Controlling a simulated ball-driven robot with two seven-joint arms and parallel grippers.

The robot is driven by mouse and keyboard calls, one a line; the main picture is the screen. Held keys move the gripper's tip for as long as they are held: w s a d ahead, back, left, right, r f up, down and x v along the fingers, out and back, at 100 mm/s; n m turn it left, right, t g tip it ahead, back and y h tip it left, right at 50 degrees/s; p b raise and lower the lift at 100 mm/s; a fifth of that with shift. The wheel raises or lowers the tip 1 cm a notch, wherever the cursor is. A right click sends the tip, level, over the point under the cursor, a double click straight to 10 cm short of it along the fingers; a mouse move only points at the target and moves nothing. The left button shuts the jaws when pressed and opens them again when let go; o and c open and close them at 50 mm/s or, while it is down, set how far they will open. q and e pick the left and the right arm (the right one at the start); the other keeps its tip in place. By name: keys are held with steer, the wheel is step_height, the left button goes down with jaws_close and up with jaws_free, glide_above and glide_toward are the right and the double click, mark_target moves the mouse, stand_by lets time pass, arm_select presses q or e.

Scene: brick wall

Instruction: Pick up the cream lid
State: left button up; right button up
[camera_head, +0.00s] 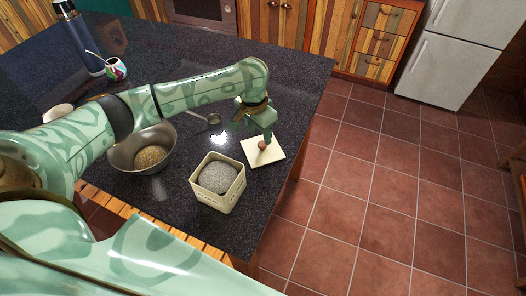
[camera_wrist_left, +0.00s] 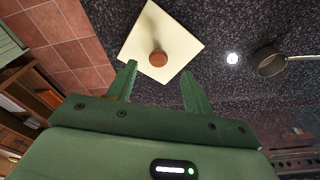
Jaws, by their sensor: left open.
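The cream lid (camera_head: 253,153) is a flat square plate with a round brown knob (camera_head: 263,145). It lies on the dark speckled table near its right edge. My left gripper (camera_head: 258,135) is just above the lid at the knob, pointing down. In the left wrist view the lid (camera_wrist_left: 178,34) lies beyond the fingertips. The knob (camera_wrist_left: 158,58) shows between and slightly ahead of the two spread green fingers (camera_wrist_left: 160,70). The left gripper is open and holds nothing. My right gripper is not in view.
A square cream canister (camera_head: 218,196) with grey contents stands open in front of the lid. A metal bowl (camera_head: 122,158) is left of it. A small ladle (camera_head: 213,119) lies behind. A dark blue bottle (camera_head: 78,38) and patterned cup (camera_head: 116,69) stand far left.

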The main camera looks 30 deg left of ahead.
mark_target(262, 143)
arm_select(q)
steer(key=shift+f, duration=0.3)
steer(key=f, duration=0.1)
steer(key=f+b, duration=0.1)
steer(key=f, duration=0.1)
steer(key=w+f+b, duration=0.1)
steer(key=shift+d+f, duration=0.25)
steer(key=shift+f, duration=0.1)
steer(key=shift+r, duration=0.1)
steer(key=shift+s, duration=0.1)
steer(key=c, duration=1)
steer(key=shift+r, duration=0.1)
steer(key=shift+c, duration=0.2)
